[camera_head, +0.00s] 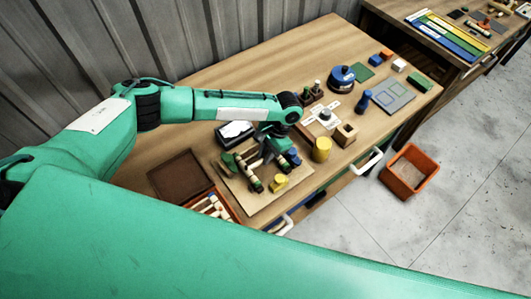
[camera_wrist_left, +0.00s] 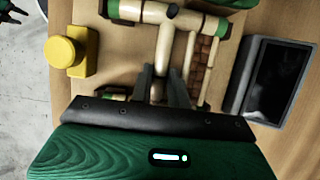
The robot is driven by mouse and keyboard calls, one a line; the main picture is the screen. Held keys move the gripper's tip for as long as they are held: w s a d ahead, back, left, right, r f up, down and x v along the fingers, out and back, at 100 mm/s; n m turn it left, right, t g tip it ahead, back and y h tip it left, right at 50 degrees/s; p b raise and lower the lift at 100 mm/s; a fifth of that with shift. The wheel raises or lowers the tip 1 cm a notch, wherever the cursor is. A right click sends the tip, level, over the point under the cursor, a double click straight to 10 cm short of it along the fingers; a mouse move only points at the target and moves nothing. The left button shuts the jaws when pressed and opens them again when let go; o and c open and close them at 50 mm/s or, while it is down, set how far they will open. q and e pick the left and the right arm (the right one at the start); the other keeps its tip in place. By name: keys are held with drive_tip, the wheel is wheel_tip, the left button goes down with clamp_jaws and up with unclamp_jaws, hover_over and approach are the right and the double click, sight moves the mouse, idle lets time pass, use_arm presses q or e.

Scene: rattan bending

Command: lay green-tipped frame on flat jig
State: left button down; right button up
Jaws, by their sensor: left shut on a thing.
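The rattan frame with green tips (camera_wrist_left: 157,14) shows as pale poles with dark joints in the left wrist view. In the head view the frame (camera_head: 254,182) is partly hidden by my left arm. My left gripper (camera_wrist_left: 160,82) is shut on a pale pole of the frame. The flat jig appears to be the light wooden board (camera_head: 262,203) under the frame, with a yellow block (camera_head: 278,183) on it. The yellow block (camera_wrist_left: 72,50) stands beside the frame in the wrist view. I cannot tell whether the frame touches the board. My right gripper is not clearly seen.
A grey tray (camera_wrist_left: 277,80) is close beside the frame. A yellow cylinder (camera_head: 321,149) and wooden block (camera_head: 346,134) stand to the right. An orange bin (camera_head: 408,172) sits on the floor.

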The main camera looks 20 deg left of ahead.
use_arm(q)
drive_tip(key=shift+p, duration=0.4)
idle(0.3)
drive_tip(key=shift+f, duration=0.1)
idle(0.6)
drive_tip(key=c, duration=1.3)
unclamp_jaws()
drive_tip(key=shift+o, duration=0.2)
wheel_tip(320, 180, up, 7)
drive_tip(key=p, duration=0.7)
drive_tip(key=shift+p, duration=0.35)
drive_tip(key=shift+r, duration=0.95)
drive_tip(key=shift+s+f, duration=0.1)
